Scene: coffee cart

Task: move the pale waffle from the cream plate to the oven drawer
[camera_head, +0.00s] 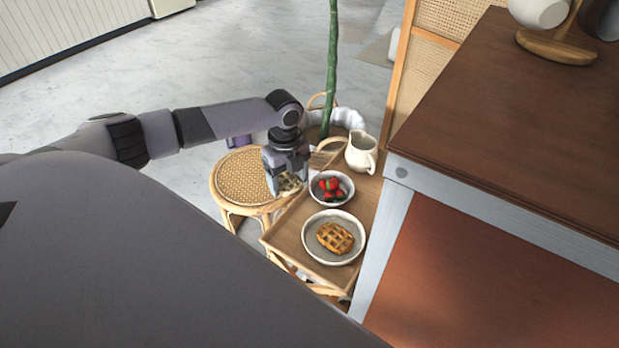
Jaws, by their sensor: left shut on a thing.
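My left gripper (288,183) is shut on a small pale waffle (291,185), mostly hidden by the fingers. It holds the waffle over the left edge of the wooden tray table, left of the strawberry bowl. A round cream plate (313,253) with a grey inside stands on the front of that table. A golden-brown waffle (335,238) lies on this plate. My right gripper is not in view. I cannot make out an oven drawer in this view.
A bowl of strawberries (331,188) and a cream jug (361,153) stand on the tray table (290,232). A rattan stool (243,176) is at its left. A green plant stem (332,70) rises behind. A dark wooden counter (500,130) is close on the right.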

